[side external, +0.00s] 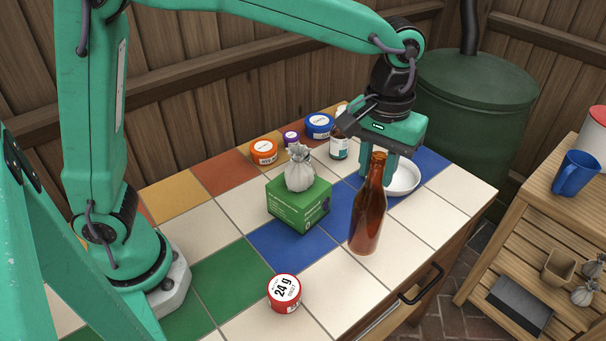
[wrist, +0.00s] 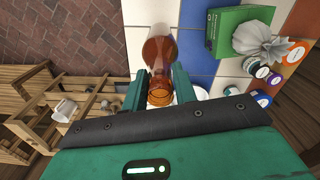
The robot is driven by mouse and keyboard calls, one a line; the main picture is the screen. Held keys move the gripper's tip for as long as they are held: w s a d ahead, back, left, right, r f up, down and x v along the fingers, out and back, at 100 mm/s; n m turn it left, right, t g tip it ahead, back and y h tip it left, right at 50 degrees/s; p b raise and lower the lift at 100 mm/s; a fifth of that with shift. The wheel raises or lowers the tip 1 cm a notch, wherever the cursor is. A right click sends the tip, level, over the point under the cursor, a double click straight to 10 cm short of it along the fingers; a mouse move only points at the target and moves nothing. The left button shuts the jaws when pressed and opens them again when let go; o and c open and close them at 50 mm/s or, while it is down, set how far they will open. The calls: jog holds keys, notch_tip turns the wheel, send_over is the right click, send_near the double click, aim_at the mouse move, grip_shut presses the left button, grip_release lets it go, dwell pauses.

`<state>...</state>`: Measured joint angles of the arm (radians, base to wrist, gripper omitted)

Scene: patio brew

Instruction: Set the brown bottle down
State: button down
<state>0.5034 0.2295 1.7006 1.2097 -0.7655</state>
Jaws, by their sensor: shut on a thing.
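The brown bottle (side external: 368,215) stands upright over the white tiles near the table's front right edge. My gripper (side external: 379,172) is shut on its neck from behind. In the wrist view the bottle (wrist: 159,52) has its neck between my two fingers (wrist: 159,90), its body pointing away from the camera. I cannot tell whether its base touches the tiles (side external: 325,265).
A white dish (side external: 404,180) sits just behind the bottle. A green box (side external: 299,203) with a grey sack (side external: 299,170) on it stands left. A red-rimmed tin (side external: 284,293) is at the front. Several small containers line the back.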

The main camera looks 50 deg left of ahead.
jog(key=shift+f, duration=2.15)
jog(key=c, duration=1.1)
grip_release()
notch_tip(320, 180, up, 12)
send_over(374, 185)
jog(key=w, duration=0.1)
jog(key=shift+w+a+r, duration=0.1)
jog(key=shift+a+r, duration=0.1)
jog(key=shift+a, duration=0.25)
jog(key=shift+a, duration=0.15)
